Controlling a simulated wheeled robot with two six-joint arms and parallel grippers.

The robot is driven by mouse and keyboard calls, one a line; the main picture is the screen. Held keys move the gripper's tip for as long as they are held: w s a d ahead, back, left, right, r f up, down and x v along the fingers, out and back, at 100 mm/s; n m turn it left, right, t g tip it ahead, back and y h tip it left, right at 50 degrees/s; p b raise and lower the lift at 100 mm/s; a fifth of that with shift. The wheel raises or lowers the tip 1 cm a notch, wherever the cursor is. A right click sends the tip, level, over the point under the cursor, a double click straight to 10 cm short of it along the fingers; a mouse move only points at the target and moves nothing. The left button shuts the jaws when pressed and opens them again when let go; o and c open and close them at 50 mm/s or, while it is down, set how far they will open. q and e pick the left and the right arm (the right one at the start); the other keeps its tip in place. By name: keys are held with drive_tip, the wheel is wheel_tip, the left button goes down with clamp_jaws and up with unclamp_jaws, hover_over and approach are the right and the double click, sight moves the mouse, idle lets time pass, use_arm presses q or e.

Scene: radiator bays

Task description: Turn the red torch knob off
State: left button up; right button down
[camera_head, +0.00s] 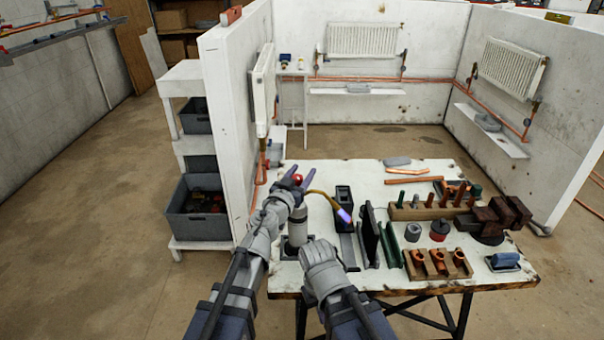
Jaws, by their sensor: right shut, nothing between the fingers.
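The torch (297,228) stands upright near the left edge of the workbench, with a pale cylinder body. Its red knob (297,178) is at the top. A brass tube curves right from it and ends in a blue-violet flame (344,214). My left gripper (298,178) is at the knob, its two purple fingers apart with the red knob showing between them. I cannot tell whether they touch it. My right gripper (319,254) is lower, in front of the torch, shut and empty. The torch's lower body is partly hidden by my arms.
A white partition (230,120) stands to the left. The bench's back left is mostly clear.

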use_arm(q)
clamp_jaws()
idle(0.3)
drive_tip(key=m+g+h, duration=0.1)
drive_tip(key=m+h, duration=0.1)
drive_tip(key=h, duration=0.1)
drive_tip(key=shift+d+g, duration=0.2)
drive_tip(key=shift+g, duration=0.2)
drive_tip(key=shift+s+d+m+g+h, duration=0.15)
drive_tip(key=shift+s+m+g+h, duration=0.05)
drive_tip(key=shift+m+g+h, duration=0.45)
drive_tip(key=shift+s+d+m+g+h, duration=0.15)
drive_tip(key=shift+m+g+h, duration=0.3)
drive_tip(key=shift+m+h, duration=0.3)
drive_tip(key=shift+o, duration=1.6)
unclamp_jaws()
drive_tip(key=v, duration=0.7)
drive_tip(key=shift+s+a, duration=0.3)
